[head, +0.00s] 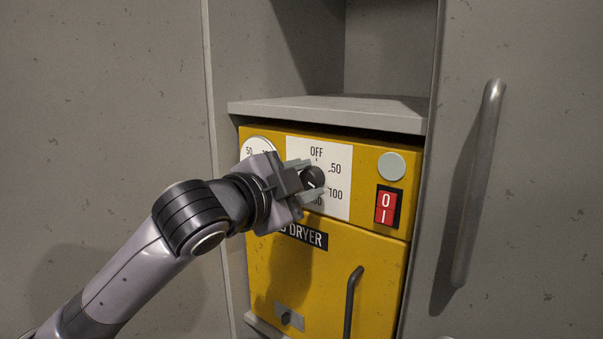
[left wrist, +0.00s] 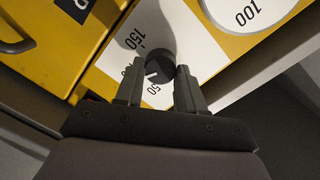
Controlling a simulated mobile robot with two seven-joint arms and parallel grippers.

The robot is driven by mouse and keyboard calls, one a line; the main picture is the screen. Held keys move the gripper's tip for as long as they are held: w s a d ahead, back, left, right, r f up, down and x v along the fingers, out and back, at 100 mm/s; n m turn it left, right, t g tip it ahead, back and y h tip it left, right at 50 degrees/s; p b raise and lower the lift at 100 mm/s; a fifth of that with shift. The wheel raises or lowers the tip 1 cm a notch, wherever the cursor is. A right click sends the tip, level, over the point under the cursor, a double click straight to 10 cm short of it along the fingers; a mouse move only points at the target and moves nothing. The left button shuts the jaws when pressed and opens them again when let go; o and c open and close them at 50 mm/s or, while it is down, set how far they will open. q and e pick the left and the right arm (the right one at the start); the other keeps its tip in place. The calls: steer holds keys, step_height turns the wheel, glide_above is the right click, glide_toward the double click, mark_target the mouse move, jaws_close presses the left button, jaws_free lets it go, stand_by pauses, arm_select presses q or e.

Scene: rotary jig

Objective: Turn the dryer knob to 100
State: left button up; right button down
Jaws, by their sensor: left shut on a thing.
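The dark round dryer knob (head: 314,177) sits on a white dial plate (head: 338,208) on the yellow dryer panel. The plate reads OFF at the top, 50 at upper right and 100 at lower right; the lower mark is partly covered. My left gripper (head: 312,178) is shut on the knob, one finger on each side. In the left wrist view the knob (left wrist: 160,67) shows between the fingertips (left wrist: 160,70). A white line on it seems to point between 50 and 100, partly hidden by a finger. My right gripper is out of view.
A round white gauge (head: 258,147) is left of the plate, partly behind my gripper. A red switch (head: 386,207) and pale round button (head: 391,166) are to the right. A grey shelf (head: 330,112) juts out above. Bar handles (head: 353,300) (head: 478,185) stick out below and at right.

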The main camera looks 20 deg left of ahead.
arm_select(q)
steer(key=shift+m, duration=0.6)
steer(key=o, duration=1)
steer(key=shift+o, duration=0.2)
steer(key=b+v, duration=0.1)
steer(key=v, duration=0.6)
steer(key=shift+s, duration=0.15)
